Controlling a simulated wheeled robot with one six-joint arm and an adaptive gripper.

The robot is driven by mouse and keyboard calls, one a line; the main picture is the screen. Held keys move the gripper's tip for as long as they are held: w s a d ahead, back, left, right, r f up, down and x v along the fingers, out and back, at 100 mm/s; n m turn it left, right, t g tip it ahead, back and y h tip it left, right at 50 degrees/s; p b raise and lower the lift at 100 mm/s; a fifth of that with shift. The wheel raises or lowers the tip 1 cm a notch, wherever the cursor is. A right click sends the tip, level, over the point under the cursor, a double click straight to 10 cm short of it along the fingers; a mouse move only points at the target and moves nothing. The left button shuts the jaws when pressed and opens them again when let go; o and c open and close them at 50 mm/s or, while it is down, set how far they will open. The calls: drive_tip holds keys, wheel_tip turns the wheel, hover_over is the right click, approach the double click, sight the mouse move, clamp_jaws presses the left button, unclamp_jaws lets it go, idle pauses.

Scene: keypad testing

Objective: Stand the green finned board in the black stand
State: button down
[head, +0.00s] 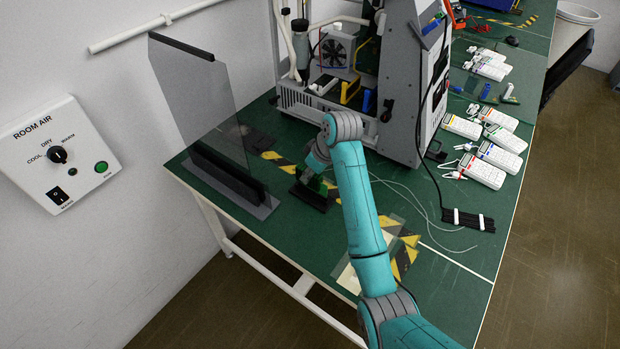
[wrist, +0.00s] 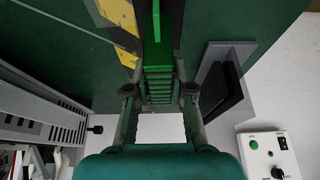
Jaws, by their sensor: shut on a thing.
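The green finned board (wrist: 158,52) is between the two fingers of my gripper (wrist: 159,93) in the wrist view, its row of fins facing the camera. In the head view only a small green part of the board (head: 327,182) shows below my gripper (head: 316,173). The black stand (head: 312,197) lies on the green table directly below and around the board's lower part. My gripper hides much of the board, and I cannot tell whether its lower edge is seated in the stand or just above it.
A clear screen (head: 205,95) in a black base (head: 225,175) stands close on the left. An open grey machine (head: 410,80) stands behind on the right. Thin wires (head: 415,195) and striped tape (head: 405,257) lie to the right. Several white handheld meters (head: 483,170) line the right edge.

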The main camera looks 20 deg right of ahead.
drive_tip(key=shift+f, duration=1.1)
drive_tip(key=shift+f, duration=0.15)
drive_tip(key=c, duration=1)
unclamp_jaws()
